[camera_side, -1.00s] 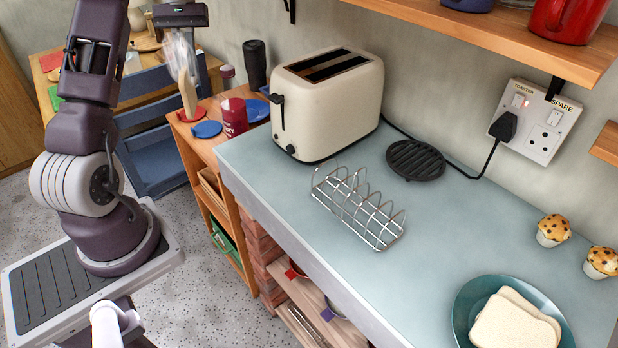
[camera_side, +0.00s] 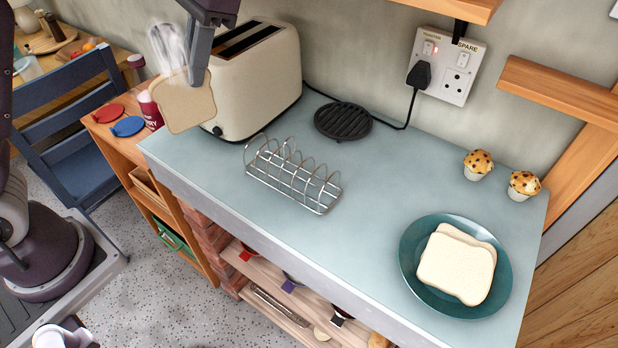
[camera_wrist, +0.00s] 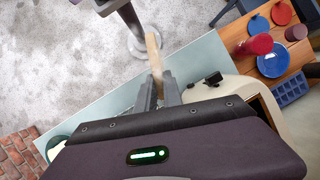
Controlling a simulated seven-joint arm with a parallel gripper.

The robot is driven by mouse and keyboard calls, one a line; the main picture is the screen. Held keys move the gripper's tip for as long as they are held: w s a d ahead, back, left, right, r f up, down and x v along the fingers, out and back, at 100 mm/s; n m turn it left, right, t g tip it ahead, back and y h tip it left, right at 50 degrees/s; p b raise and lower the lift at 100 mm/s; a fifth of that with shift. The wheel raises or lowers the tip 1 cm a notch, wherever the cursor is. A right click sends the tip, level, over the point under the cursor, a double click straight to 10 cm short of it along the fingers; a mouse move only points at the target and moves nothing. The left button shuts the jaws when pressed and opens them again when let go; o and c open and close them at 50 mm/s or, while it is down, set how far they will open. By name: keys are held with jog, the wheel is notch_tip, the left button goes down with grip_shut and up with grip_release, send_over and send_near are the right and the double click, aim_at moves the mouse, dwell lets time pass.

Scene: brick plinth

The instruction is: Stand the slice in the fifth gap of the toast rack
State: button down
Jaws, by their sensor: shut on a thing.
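My gripper (camera_side: 198,80) is shut on a browned slice of bread (camera_side: 184,106), gripping its upper right part. The slice hangs upright with its face to the side camera, in front of the toaster's left end in that view. A pale wispy blur shows above it. In the wrist view the slice (camera_wrist: 154,52) is seen edge-on, beyond the two fingers (camera_wrist: 159,90). The wire toast rack (camera_side: 293,178) stands on the blue-grey counter, to the right of and below the slice in the side view. Its gaps look empty.
A cream toaster (camera_side: 250,85) stands behind the rack. A black round trivet (camera_side: 343,121), two muffins (camera_side: 478,164) and a teal plate (camera_side: 411,270) with bread slices (camera_side: 457,266) are also on the counter (camera_side: 375,190). Counter between rack and plate is clear.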

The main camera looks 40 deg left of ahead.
jog(key=s+d+f+m+t+y, duration=0.1)
jog(key=s+d+f+m, duration=0.1)
jog(key=d, duration=0.8)
jog(key=s+d+f+m, duration=0.2)
jog(key=d+f, duration=0.1)
jog(key=d, duration=0.6)
jog(key=s+d+f+m+t+y, duration=0.1)
jog(key=s+d+f+m, duration=0.15)
jog(key=d, duration=0.75)
notch_tip(320, 180, up, 5)
jog(key=m+t+h, duration=0.4)
jog(key=m+t, duration=0.3)
jog(key=m, duration=1.9)
send_over(290, 162)
jog(key=s+d, duration=0.3)
jog(key=d, duration=0.1)
notch_tip(290, 162, down, 10)
jog(key=shift+w, duration=0.15)
jog(key=shift+d+f, duration=0.1)
jog(key=shift+f, duration=0.05)
jog(key=c, duration=1.5)
grip_release()
